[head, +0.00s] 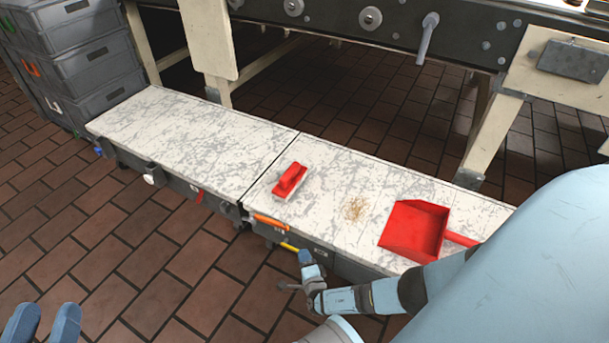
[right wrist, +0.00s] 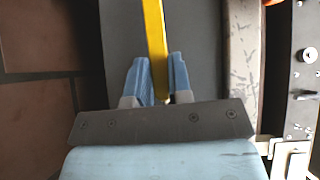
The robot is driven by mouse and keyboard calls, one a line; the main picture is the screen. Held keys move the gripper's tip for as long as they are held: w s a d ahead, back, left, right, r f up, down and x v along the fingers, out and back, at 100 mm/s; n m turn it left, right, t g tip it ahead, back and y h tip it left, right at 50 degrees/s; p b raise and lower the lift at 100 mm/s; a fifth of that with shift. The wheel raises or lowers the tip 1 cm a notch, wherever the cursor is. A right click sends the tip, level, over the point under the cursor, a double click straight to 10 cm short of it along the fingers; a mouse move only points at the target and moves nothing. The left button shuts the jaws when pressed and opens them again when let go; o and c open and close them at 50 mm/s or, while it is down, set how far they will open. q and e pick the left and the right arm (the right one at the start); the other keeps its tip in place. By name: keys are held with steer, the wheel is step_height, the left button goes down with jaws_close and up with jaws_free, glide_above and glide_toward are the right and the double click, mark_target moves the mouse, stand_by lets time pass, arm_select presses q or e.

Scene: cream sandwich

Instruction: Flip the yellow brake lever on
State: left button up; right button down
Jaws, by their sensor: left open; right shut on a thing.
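The yellow brake lever (head: 289,246) sticks out from the front side of the low white-topped platform, below an orange lever. My right gripper (head: 303,258) is at its near end. In the right wrist view the yellow lever (right wrist: 154,38) runs down between the two blue fingers of the right gripper (right wrist: 158,75), which is shut on it. The part of the lever behind the fingers is hidden. My left gripper (head: 45,322) is open and empty at the bottom left, over the brick floor, away from the platform.
The platform (head: 190,135) carries a red brush (head: 290,180), a red dustpan (head: 412,230) and brown crumbs (head: 355,208). The orange lever (head: 272,222) is close to my right gripper. Grey crates (head: 85,60) stand at the left; a machine frame (head: 370,22) stands behind.

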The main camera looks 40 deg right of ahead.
step_height(320, 180, up, 3)
steer(key=n+g+p, duration=0.1)
steer(key=p, duration=0.3)
steer(key=shift+w+f, duration=0.15)
steer(key=shift+w+a+r+n+g+y+p, duration=0.1)
steer(key=shift+r+n+g+y+p, duration=0.3)
steer(key=shift+p, duration=0.3)
steer(key=g+p, duration=0.1)
steer(key=r+n+g+p, duration=0.1)
steer(key=p, duration=0.1)
steer(key=shift+w+a, duration=0.15)
steer(key=shift+w, duration=0.15)
arm_select(q)
steer(key=s+d+r+n+t+p, duration=0.1)
steer(key=s+r+n, duration=0.2)
steer(key=r, duration=0.4)
steer(key=shift+r+n+t+y+p, duration=0.25)
steer(key=shift+n+t+y+p, duration=0.05)
steer(key=shift+n, duration=0.4)
arm_select(e)
steer(key=shift+w+n+g, duration=0.2)
steer(key=shift+n+g, duration=0.1)
steer(key=shift+n, duration=0.1)
steer(key=c, duration=1)
jaws_free()
steer(key=shift+c, duration=0.2)
steer(key=shift+r, duration=0.1)
